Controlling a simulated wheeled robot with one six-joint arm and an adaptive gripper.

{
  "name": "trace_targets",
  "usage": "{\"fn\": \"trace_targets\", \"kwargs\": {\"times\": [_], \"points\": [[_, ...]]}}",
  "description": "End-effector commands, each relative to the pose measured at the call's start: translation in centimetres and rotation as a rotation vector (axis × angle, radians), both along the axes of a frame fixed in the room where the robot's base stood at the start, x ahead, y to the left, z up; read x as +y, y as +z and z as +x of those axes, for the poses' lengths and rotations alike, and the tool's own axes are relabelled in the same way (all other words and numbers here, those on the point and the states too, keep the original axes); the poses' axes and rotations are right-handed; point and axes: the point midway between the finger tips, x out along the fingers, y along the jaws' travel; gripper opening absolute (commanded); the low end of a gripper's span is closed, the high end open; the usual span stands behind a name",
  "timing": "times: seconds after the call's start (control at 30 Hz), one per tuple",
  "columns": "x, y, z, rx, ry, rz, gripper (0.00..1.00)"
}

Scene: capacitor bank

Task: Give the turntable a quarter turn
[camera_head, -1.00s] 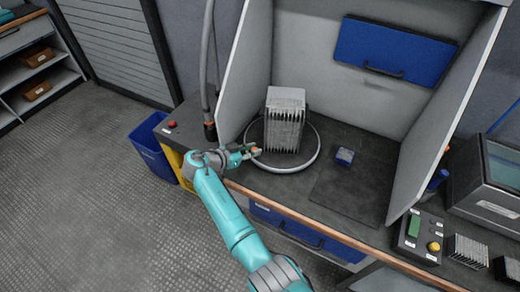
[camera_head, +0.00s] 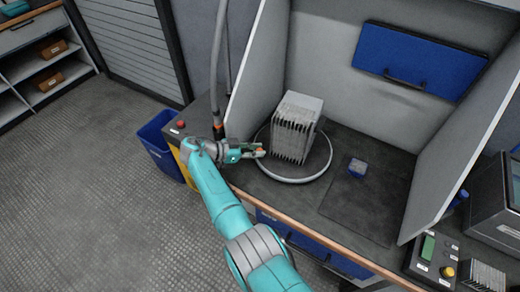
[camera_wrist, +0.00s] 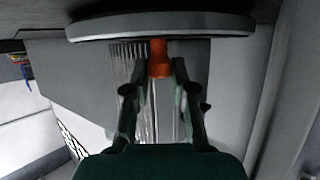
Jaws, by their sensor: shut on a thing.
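The turntable (camera_head: 293,181) is a round disc with a pale rim on the bench inside a grey-walled booth. A grey finned block (camera_head: 297,125) stands upright on it, turned at an angle. My gripper (camera_head: 259,153) is at the turntable's left front edge. In the wrist view, the turntable's edge (camera_wrist: 160,27) crosses the top, and an orange peg (camera_wrist: 158,58) projects from it. My gripper (camera_wrist: 159,75) is shut on this peg, with one finger on each side. The block's fins show behind the fingers.
Booth walls (camera_head: 257,70) rise at left and right. A hose (camera_head: 219,75) hangs left of the booth. A blue bin (camera_head: 157,145) stands on the floor. A control box (camera_head: 435,256) is at front right.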

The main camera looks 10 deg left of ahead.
Motion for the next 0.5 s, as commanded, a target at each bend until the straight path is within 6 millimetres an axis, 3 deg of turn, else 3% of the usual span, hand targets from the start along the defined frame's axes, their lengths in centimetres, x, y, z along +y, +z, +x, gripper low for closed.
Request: {"fn": "trace_targets", "kwargs": {"times": [0.3, 0.33, 0.4, 0.43, 0.5], "points": [[-0.17, -0.46, -0.18, 0.008, -0.001, -0.001, 0.00], [-0.18, -0.46, -0.18, 0.008, -0.001, -0.001, 0.27], [-0.17, -0.42, -0.16, 0.007, -0.002, 0.000, 0.45], [-0.16, -0.38, -0.14, 0.007, -0.001, 0.000, 0.51], [-0.13, -0.31, -0.11, 0.005, -0.001, 0.000, 0.51]]}}
